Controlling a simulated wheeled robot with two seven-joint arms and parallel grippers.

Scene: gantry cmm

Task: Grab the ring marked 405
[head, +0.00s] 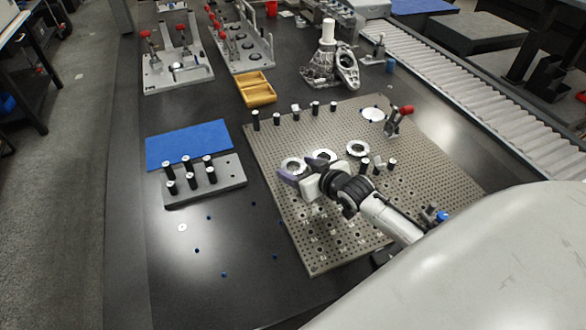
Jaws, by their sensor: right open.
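Three silvery rings lie on the perforated fixture plate (418,148): a left ring (292,163), a middle ring (323,154) and a right ring (357,148). Their markings are too small to read, so I cannot tell which is 405. My right gripper (293,183) is open over the plate, its purple-grey fingertips just in front of the left ring and partly overlapping it in the view. The gripper's body hides part of the middle ring's lower edge. I cannot tell whether the fingers touch a ring. My left gripper is not in view.
Black posts (277,118) stand along the plate's back edge, others (378,167) right of the gripper. A red-handled clamp (398,120) stands at the plate's right. A grey block with black pegs (230,174) and a blue mat (188,143) lie left. A conveyor (470,90) runs along the right.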

